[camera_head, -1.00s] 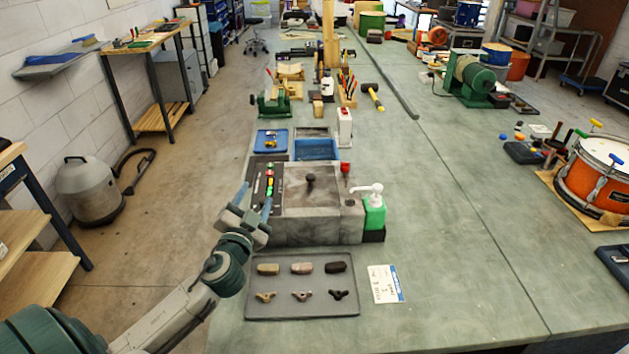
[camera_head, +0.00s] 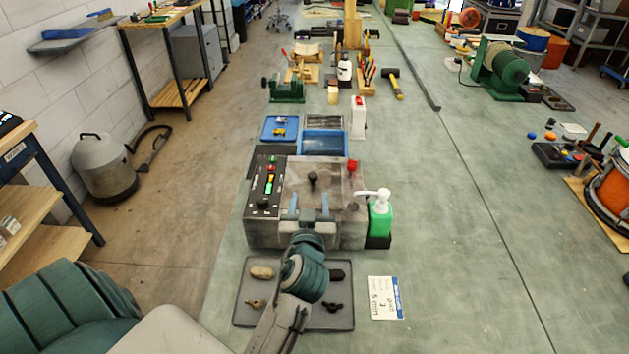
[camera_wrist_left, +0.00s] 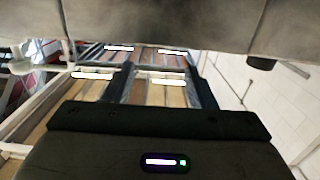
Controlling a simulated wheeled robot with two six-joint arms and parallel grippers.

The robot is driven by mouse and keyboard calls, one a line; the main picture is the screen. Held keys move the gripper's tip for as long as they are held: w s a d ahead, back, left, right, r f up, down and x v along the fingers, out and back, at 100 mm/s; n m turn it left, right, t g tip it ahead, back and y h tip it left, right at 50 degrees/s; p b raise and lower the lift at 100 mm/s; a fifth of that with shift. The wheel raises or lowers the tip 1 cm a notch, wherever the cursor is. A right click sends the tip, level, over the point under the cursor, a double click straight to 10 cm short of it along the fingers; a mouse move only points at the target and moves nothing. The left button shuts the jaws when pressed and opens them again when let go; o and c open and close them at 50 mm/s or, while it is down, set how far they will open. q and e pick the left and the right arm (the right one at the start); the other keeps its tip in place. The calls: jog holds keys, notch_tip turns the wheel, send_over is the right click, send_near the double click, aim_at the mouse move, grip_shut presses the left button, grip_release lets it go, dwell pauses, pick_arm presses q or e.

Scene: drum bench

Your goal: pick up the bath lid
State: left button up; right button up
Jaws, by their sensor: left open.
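The bath lid is a flat grey plate (camera_head: 335,180) with a black knob (camera_head: 313,180), lying on top of the grey bath box (camera_head: 270,235) in the head view. My left gripper (camera_head: 310,206) is open at the near edge of the box. Its two blue fingers point away from me, one on each side of the knob's line, short of the knob. Nothing shows between them. In the left wrist view a broad grey surface fills the top; I cannot tell whether the lid shows there. My right gripper is out of view.
A control panel (camera_head: 268,190) with coloured buttons is left of the lid. A green bottle with white pump (camera_head: 380,215) stands at the box's right. A tray (camera_head: 243,318) with small parts lies under my left arm.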

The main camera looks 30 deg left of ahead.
aim_at(313, 178)
pick_arm(q)
jog(key=x, duration=0.3)
jog(key=shift+p, duration=0.35)
jog(key=shift+w+a, duration=0.15)
jog(key=shift+w, duration=0.15)
jog(key=p+x, duration=0.2)
jog(key=x, duration=0.2)
jog(key=shift+w+p, duration=0.2)
jog(key=shift+p, duration=0.15)
jog(key=shift+w+f, duration=0.15)
jog(key=shift+w, duration=0.05)
jog(key=shift+s, duration=0.1)
jog(key=shift+c, duration=1.1)
grip_shut()
